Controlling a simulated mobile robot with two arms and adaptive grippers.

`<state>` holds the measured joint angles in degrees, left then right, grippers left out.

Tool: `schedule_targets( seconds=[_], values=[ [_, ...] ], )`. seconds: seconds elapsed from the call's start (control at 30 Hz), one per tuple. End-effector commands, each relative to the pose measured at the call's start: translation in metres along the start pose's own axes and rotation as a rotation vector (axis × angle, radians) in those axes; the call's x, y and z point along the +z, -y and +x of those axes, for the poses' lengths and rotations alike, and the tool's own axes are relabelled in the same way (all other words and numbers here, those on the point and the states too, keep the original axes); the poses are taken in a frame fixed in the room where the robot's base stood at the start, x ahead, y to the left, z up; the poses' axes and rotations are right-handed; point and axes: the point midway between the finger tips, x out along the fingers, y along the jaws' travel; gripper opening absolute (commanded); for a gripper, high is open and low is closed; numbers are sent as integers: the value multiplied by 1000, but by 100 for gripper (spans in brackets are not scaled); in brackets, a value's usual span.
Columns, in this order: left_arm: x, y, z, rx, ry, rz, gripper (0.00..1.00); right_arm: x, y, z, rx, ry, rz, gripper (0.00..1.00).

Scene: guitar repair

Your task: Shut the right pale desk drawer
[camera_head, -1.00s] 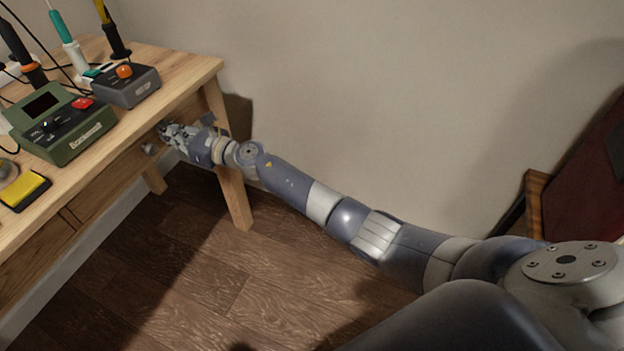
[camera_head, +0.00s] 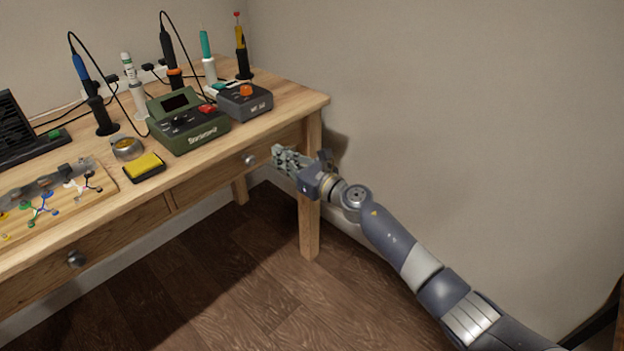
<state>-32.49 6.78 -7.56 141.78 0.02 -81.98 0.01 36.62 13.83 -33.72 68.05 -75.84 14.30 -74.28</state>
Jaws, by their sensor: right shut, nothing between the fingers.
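The right pale desk drawer (camera_head: 212,178) is in the wooden desk's front, below the soldering gear. Its front looks flush with the desk frame, with no visible gap. Its round metal knob (camera_head: 250,159) shows clear of the gripper. My right gripper (camera_head: 276,154) is shut and empty, just right of the knob at the drawer's right end. I cannot tell whether its fingertips touch the drawer front. My left gripper is not in view.
The left drawer, with its own knob (camera_head: 76,258), also looks shut. On the desk top (camera_head: 290,104) stand a green soldering station (camera_head: 188,124), a grey unit (camera_head: 245,103), a yellow sponge (camera_head: 145,165) and several upright tools. A desk leg (camera_head: 309,225) stands below my right wrist. The floor in front is clear.

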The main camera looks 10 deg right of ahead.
Motion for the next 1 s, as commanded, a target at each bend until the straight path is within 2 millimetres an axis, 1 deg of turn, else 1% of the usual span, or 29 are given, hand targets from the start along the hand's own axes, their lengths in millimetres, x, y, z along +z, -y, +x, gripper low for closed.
schedule_targets(
  seconds=[0.1, 0.23, 0.3, 0.4, 0.5, 0.6, 0.77, 0.87, 0.97, 1.0],
  values=[
    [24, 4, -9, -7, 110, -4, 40, 1, 0, -15, 0, -4, 0, 0],
    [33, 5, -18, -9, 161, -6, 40, 1, 0, -42, 1, -6, -1, 0],
    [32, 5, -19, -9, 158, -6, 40, -1, 0, -56, 0, -6, 0, 0],
    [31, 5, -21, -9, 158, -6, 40, -1, 0, -70, 0, -5, 1, 0],
    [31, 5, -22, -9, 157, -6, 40, -1, 0, -81, 0, -4, 1, 0],
    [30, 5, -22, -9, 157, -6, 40, -1, 0, -87, 1, -4, 1, 0],
    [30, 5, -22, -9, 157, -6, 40, 0, -1, -89, -7, 4, 23, 0],
    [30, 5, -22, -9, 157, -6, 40, 6, -2, -95, -56, 51, 148, 0],
    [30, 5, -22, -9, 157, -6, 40, 14, 2, -112, -165, 141, 413, 0],
    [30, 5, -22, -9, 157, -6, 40, 14, 6, -124, -223, 184, 553, 0]
  ],
)
